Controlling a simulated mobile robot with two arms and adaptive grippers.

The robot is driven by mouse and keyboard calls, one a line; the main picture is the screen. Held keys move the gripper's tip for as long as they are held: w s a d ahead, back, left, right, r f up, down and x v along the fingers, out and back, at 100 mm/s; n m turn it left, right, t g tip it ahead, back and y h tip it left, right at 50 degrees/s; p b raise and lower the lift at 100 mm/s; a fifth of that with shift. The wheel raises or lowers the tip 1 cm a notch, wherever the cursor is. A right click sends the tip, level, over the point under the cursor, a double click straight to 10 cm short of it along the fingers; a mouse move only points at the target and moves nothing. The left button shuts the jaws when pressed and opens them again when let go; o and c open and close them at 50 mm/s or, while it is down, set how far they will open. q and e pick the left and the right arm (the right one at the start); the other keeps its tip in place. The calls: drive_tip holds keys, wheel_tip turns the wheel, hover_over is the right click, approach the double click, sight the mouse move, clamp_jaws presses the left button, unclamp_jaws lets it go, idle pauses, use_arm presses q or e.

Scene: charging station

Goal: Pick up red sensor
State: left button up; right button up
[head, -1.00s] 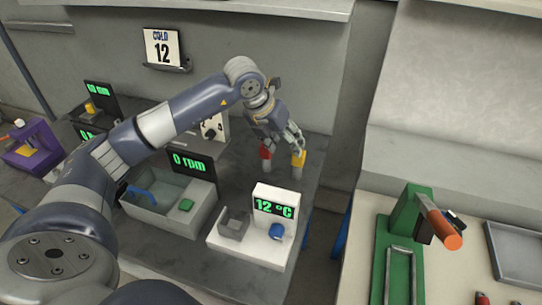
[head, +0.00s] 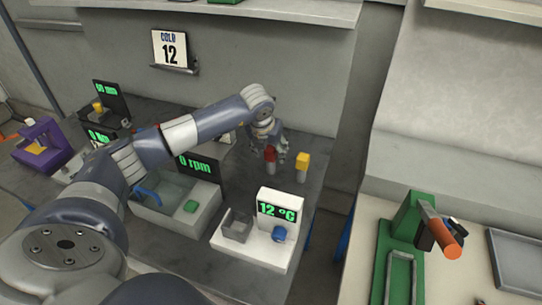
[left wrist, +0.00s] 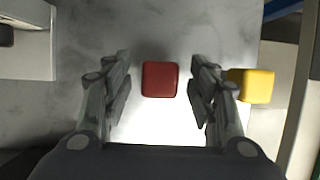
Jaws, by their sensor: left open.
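The red sensor (head: 270,154) stands upright on the dark table, with a red top on a grey stem. In the left wrist view the red top (left wrist: 160,79) lies midway between the two fingers, seen from above. My left gripper (head: 267,143) is open around or just above the red sensor, and a gap shows on each side of it. It also shows in the left wrist view (left wrist: 160,90). A yellow sensor (head: 302,166) stands to the right of the red one, and its top (left wrist: 252,86) shows beside the right finger. My right gripper is not in view.
A white 12 °C device (head: 262,245) with a small grey cup stands in front. A grey basin (head: 168,220) with a 0 rpm display is to the left. A green press (head: 400,250) stands on the bench at right.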

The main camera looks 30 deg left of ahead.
use_arm(q)
drive_tip(key=shift+w+f, duration=0.2)
drive_tip(key=shift+f, duration=0.35)
drive_tip(key=c, duration=1.2)
drive_tip(key=shift+o, duration=0.2)
drive_tip(key=shift+r, duration=0.1)
